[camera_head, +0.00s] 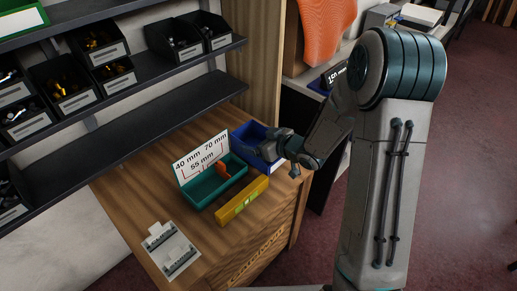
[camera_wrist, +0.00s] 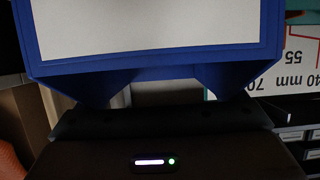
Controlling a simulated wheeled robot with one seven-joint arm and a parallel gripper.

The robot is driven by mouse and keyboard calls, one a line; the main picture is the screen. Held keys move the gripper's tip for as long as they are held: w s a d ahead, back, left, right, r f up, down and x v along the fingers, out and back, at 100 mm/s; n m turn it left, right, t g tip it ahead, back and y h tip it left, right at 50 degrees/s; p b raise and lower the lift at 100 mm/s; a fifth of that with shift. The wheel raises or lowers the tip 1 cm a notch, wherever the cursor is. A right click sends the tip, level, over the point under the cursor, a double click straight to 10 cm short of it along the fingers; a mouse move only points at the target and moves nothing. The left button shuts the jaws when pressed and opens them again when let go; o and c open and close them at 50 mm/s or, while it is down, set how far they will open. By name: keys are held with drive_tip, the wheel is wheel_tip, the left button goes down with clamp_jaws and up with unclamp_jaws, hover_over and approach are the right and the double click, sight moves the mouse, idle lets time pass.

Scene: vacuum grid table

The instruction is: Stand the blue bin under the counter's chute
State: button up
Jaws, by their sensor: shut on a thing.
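The blue bin (camera_head: 250,135) is at the back right of the wooden counter top, beside the teal bin. My gripper (camera_head: 281,149) is at its right side and shut on it. In the wrist view the blue bin (camera_wrist: 155,71) fills the top, with a large white panel framed by its blue edge. The fingertips are hidden there behind dark parts. I cannot tell whether the bin touches the wood. A dark device with a white readout (camera_head: 335,75) stands behind my arm. I cannot make out a chute.
A teal bin (camera_head: 213,188) holds an orange-red piece and has a white size card (camera_head: 201,158) behind it. A yellow level (camera_head: 241,200) lies in front. A grey-white plate (camera_head: 170,249) lies near the front left. Shelves with black parts bins (camera_head: 62,82) stand left.

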drive_tip(key=shift+f+b, duration=0.4)
drive_tip(key=shift+f, duration=1.25)
drive_tip(key=shift+f, duration=0.1)
drive_tip(key=shift+f, duration=0.15)
drive_tip(key=o, duration=0.7)
drive_tip(key=shift+o, duration=0.2)
